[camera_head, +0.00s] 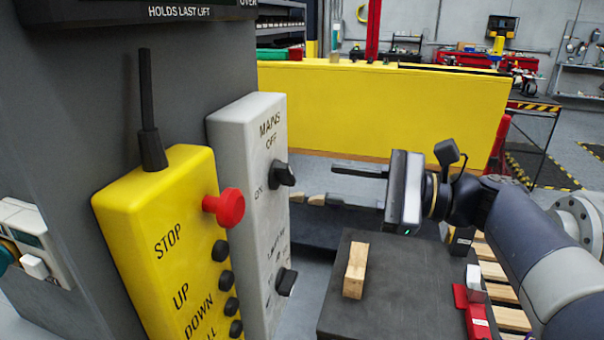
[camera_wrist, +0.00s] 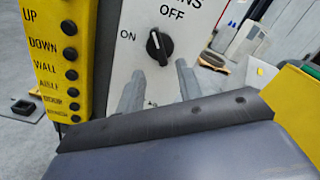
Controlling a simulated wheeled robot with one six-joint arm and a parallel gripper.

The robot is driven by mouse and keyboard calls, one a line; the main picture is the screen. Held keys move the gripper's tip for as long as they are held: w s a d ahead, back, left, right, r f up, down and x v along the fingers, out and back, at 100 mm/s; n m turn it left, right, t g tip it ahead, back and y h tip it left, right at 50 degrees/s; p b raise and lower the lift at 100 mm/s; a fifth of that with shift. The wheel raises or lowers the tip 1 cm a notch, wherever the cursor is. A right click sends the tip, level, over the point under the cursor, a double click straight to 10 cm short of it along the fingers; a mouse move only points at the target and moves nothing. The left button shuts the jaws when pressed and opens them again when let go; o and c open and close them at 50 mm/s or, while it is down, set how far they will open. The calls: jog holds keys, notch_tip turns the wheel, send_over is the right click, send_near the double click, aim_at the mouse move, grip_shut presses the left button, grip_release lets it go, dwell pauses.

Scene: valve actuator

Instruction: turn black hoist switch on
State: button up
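The black switch knob (camera_head: 283,174) sits on the grey box (camera_head: 246,125), between the printed words MAINS OFF above and ON at its lower left. In the wrist view the knob (camera_wrist: 158,47) has a white line running roughly upright, its top end leaning slightly left, nearer OFF than ON. A second black knob (camera_head: 287,282) is lower on the same box. My gripper (camera_head: 322,182) is open and empty, its fingers pointing left at the upper knob with a gap. In the wrist view the fingers (camera_wrist: 160,85) straddle the space below the knob.
A yellow pendant (camera_head: 160,225) with a red stop button (camera_head: 225,207) and several black buttons stands left of the grey box. A wooden block (camera_head: 355,270) lies on a dark box top (camera_head: 390,300) below my gripper. A yellow barrier (camera_head: 400,105) stands behind.

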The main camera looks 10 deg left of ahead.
aim_at(293, 177)
jog(key=a, duration=0.7)
jog(key=shift+w+p, duration=0.25)
jog(key=shift+p, duration=0.15)
jog(key=shift+c, duration=0.5)
grip_shut()
